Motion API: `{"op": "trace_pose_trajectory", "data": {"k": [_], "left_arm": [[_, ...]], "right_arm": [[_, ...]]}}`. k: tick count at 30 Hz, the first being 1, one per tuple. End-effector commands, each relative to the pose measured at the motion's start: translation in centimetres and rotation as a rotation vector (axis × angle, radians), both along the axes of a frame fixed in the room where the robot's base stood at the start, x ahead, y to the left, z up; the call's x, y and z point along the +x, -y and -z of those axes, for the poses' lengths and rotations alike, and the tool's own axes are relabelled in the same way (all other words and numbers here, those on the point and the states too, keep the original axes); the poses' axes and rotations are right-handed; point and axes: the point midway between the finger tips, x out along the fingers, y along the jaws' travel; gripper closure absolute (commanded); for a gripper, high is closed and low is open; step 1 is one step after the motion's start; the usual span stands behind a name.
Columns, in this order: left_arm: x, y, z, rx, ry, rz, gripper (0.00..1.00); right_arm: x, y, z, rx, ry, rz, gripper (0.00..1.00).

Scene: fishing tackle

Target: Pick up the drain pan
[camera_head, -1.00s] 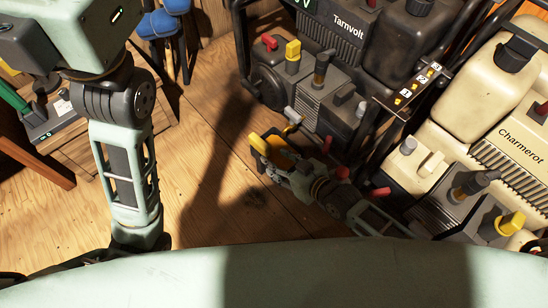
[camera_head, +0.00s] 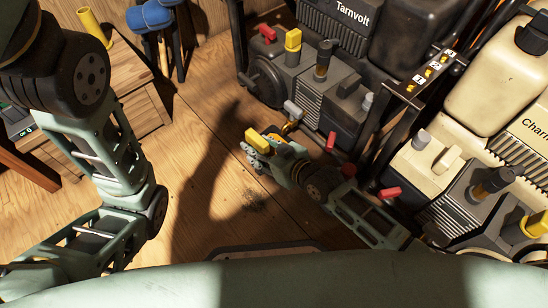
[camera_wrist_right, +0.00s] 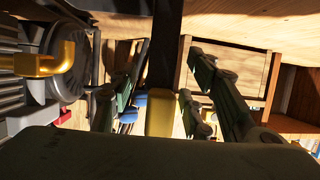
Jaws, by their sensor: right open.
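I cannot make out a drain pan for certain in either view. A dark-rimmed edge (camera_head: 265,250) shows low in the head view, mostly hidden by my own body, and I cannot tell what it belongs to.
A wooden crate (camera_head: 130,95) and a blue-topped stool (camera_head: 155,15) stand at the left. Bare floor (camera_head: 195,130) lies between.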

Motion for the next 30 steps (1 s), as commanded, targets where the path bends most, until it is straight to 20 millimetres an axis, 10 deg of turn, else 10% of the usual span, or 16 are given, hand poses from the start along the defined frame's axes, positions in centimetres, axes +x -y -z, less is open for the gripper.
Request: {"op": "trace_pose_trajectory", "data": {"k": [11, 30], "left_arm": [[-0.34, 0.03, 0.46, 0.0, 0.01, 0.0, 0.6], [-0.36, 0.04, 0.48, 0.001, 0.01, 0.0, 0.6]], "right_arm": [[0.72, -0.59, 0.34, -0.001, 0.0, 0.0, 0.55], [0.69, -0.57, 0.38, -0.001, -0.001, 0.0, 1.0]]}}
